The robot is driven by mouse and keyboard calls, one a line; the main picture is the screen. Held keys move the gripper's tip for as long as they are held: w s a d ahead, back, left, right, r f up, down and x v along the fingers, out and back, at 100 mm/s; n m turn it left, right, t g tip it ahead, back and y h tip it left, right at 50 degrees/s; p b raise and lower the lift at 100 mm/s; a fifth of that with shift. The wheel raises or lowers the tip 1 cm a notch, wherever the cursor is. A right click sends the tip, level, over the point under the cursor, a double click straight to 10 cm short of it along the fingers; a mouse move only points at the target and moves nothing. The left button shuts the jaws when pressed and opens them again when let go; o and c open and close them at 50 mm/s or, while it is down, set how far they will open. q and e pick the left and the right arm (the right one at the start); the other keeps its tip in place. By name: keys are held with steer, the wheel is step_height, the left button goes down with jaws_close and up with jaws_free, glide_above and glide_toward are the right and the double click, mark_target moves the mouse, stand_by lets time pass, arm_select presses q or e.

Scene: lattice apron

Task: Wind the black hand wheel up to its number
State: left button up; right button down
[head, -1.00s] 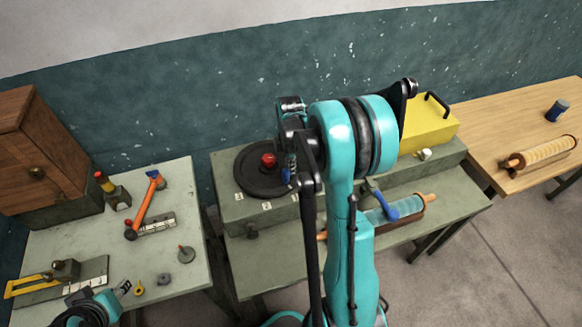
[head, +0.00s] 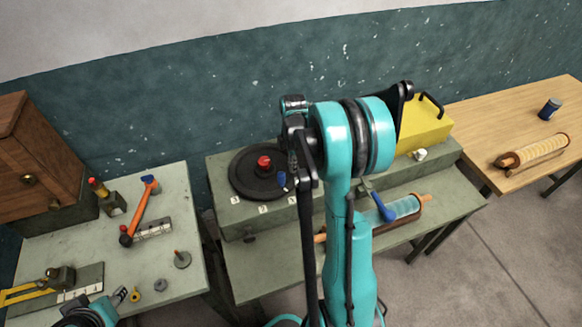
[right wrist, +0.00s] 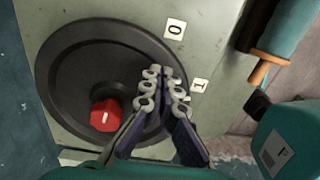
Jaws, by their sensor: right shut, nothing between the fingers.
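The black hand wheel (head: 243,178) lies flat on the grey-green box on the middle bench, with a red knob (head: 264,162) on it. In the right wrist view the wheel (right wrist: 85,60) fills the left half, and the red knob (right wrist: 106,115) bears a white mark. My right gripper (right wrist: 163,80) is shut and empty over the wheel's rim, right of the knob; contact is unclear. Its blue part (head: 282,180) shows in the head view. My left gripper (head: 119,297) is barely visible at bottom left.
My right arm hides part of the box. A yellow box (head: 425,122) and a blue-handled roller (head: 402,207) are to its right. The left bench (head: 185,225) holds a hammer-like tool (head: 142,207) and small parts.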

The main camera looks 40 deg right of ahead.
step_height(320, 180, up, 8)
steer(key=p, duration=0.5)
stand_by(0.5)
stand_by(0.5)
